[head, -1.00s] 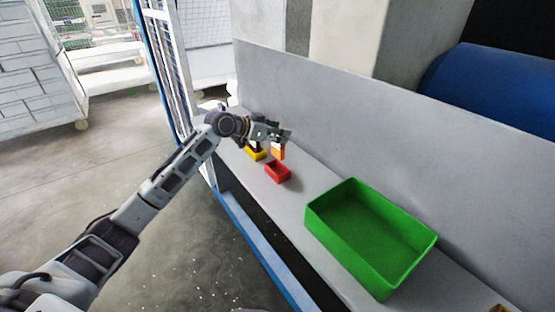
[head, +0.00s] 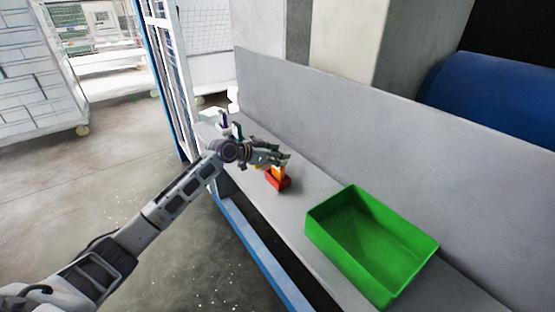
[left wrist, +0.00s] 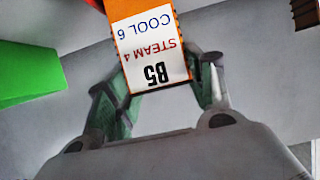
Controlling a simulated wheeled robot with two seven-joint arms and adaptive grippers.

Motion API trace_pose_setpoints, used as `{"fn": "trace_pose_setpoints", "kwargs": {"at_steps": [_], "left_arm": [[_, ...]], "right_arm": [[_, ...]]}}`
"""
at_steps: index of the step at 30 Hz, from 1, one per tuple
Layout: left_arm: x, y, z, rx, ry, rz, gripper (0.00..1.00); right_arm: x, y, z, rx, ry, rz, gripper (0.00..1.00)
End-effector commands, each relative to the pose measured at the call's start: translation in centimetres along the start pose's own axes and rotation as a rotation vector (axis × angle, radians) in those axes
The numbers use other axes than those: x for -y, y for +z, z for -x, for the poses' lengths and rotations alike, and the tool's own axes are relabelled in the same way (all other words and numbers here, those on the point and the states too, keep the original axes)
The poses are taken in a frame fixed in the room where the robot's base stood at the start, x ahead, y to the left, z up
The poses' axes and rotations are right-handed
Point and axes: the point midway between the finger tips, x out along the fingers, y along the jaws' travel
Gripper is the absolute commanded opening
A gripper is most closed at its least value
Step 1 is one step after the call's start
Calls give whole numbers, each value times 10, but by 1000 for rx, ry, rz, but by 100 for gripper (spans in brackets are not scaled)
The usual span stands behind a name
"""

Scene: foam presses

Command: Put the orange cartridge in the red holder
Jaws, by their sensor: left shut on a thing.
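The orange cartridge (head: 279,172) is upright between the fingers of my left gripper (head: 284,159), which is shut on it. In the left wrist view the cartridge (left wrist: 152,45) shows a white label reading "B5", "STEAM 4" and "COOL 6", with orange edges. The red holder (head: 284,185) stands on the grey bench directly below the gripper in the head view. The cartridge's lower end overlaps the holder's opening; I cannot tell whether it is inside or just above. My right gripper is not in view.
A large green bin (head: 320,232) stands on the bench to the right, apart from the holder. A yellow piece (head: 258,165) is mostly hidden behind my gripper. The grey back panel (head: 340,110) borders the bench. Bare bench lies between holder and bin.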

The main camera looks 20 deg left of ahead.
Motion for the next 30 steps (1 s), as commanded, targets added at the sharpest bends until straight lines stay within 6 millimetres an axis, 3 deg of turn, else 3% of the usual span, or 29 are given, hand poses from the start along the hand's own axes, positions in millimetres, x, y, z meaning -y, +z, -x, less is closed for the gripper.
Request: {"fn": "trace_pose_setpoints", "kwargs": {"at_steps": [6, 20, 21, 25, 30], "left_arm": [[0, 16, -8, -1, 0, 0, 15], [0, 20, -10, -1, 0, -1, 15], [0, 19, -10, -1, 0, -1, 58], [0, 19, -9, 0, 0, -1, 74], [0, 19, -9, -1, 0, -1, 74]], "right_arm": [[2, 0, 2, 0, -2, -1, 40], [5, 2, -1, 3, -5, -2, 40], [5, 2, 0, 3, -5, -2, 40], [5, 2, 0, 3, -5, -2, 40], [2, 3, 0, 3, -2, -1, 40]]}}
